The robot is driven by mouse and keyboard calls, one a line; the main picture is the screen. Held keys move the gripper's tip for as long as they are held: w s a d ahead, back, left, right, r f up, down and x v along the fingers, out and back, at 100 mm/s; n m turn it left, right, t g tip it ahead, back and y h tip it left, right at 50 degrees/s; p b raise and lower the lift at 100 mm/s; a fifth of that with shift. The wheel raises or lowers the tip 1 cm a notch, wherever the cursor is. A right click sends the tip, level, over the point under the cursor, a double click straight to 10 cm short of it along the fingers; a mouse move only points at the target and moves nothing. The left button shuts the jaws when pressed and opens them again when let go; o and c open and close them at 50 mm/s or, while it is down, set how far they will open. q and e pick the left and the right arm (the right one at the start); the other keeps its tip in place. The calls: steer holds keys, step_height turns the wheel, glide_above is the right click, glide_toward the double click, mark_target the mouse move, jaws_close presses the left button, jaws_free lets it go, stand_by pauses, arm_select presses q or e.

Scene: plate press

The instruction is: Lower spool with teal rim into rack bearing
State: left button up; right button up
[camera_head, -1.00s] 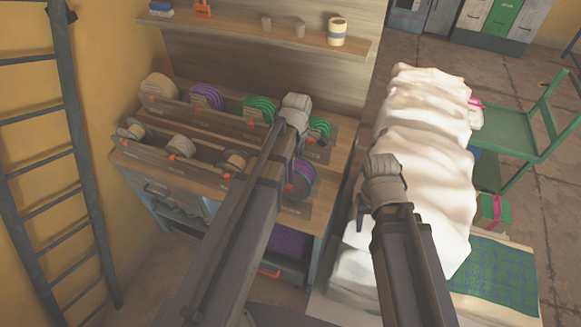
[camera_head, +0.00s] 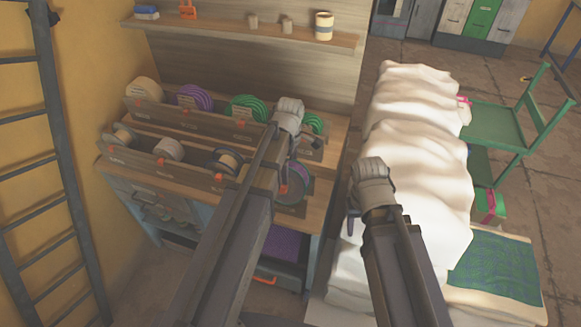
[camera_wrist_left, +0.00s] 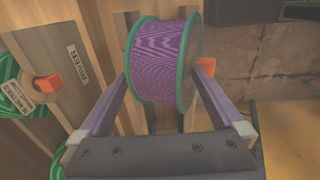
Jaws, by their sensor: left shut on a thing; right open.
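The spool with the teal rim (camera_wrist_left: 163,62), wound with purple ribbon, sits between the two fingers of my left gripper (camera_wrist_left: 158,80) in the left wrist view. The gripper is shut on it. In the head view the spool (camera_head: 293,186) shows at the right end of the rack's front row, partly hidden by my left arm. The rack (camera_head: 140,158) is wooden, with two stepped rows. I cannot tell whether the spool touches its bearing, which is hidden. My right gripper (camera_head: 352,222) is open and empty beside the white cloth; its fingers are mostly hidden.
Several other spools sit in the rack, including a green one (camera_head: 247,108) and a cream one (camera_head: 144,90). Orange clips (camera_wrist_left: 47,83) mark the rack boards. A white draped pile (camera_head: 415,150) stands right of the rack. A ladder (camera_head: 60,180) is at the left.

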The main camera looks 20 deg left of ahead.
arm_select(q)
steer(key=shift+s+d+f, duration=0.25)
steer(key=shift+s+f, duration=0.7)
steer(key=shift+s, duration=0.25)
arm_select(e)
steer(key=shift+s+f, duration=0.2)
steer(key=shift+f, duration=0.75)
arm_select(q)
steer(key=o, duration=1.6)
steer(key=shift+c, duration=0.2)
steer(key=shift+w+r+p, duration=0.1)
steer(key=shift+r+p, duration=0.15)
steer(key=shift+p, duration=0.25)
steer(key=r+p, duration=0.1)
steer(key=p, duration=0.1)
steer(key=w+r+p, duration=0.1)
steer(key=r+p, duration=0.1)
steer(key=shift+w+d, duration=0.1)
steer(key=shift+d, duration=0.05)
steer(key=r+p, duration=0.5)
steer(key=shift+a+r, duration=0.15)
steer(key=shift+a, duration=0.05)
steer(key=shift+w+a+r+p, duration=0.1)
steer(key=shift+w+r+p, duration=0.1)
steer(key=shift+r+p, duration=0.35)
arm_select(e)
step_height(320, 180, up, 10)
steer(key=w, duration=0.2)
